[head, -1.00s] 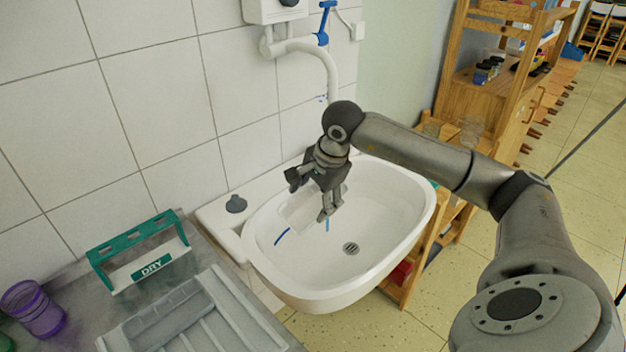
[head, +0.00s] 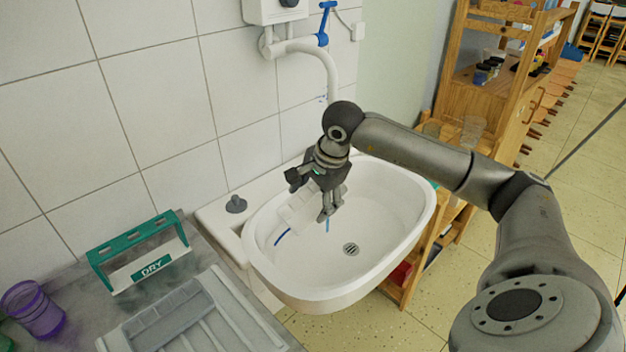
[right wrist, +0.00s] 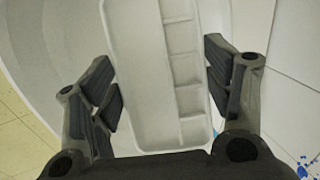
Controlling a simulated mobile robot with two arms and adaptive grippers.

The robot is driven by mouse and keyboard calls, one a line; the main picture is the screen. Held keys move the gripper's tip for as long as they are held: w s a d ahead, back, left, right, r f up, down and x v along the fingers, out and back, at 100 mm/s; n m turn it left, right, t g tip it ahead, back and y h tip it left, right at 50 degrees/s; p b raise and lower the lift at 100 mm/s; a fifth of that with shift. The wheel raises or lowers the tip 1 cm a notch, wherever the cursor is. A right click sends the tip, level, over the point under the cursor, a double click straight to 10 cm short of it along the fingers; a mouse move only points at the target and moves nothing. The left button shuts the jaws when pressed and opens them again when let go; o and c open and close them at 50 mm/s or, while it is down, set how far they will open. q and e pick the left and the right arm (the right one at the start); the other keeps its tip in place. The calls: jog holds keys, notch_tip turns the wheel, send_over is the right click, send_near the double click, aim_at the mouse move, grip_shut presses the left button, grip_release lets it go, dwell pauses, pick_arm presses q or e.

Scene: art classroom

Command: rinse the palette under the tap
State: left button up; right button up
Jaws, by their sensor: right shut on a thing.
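The white palette (head: 297,212) is held over the basin in the head view, tilted and partly covered by my gripper. In the right wrist view the palette (right wrist: 151,75) shows one long compartment and a row of small ones, with no clear paint in them. My right gripper (head: 312,196) is shut on it, with a finger at each long side. The white tap pipe (head: 331,72) with a blue lever (head: 325,22) is on the wall behind my wrist. Its outlet is hidden, and no water is clearly visible. The white sink (head: 385,245) is below. My left gripper is out of view.
A counter left of the sink holds a grey ribbed drying rack (head: 215,318), a green and white holder marked DRY (head: 150,268) and a purple cup (head: 37,312). A wooden shelf (head: 455,95) stands to the right. Blue streaks mark the basin.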

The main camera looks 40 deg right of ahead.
jog(key=shift+s+a+r+p, duration=0.35)
jog(key=shift+a+r, duration=0.05)
jog(key=shift+r, duration=0.15)
jog(key=shift+s+a+r+p, duration=0.65)
jog(key=shift+s+a+r, duration=0.75)
jog(key=shift+a+r, duration=0.1)
jog(key=shift+d, duration=0.1)
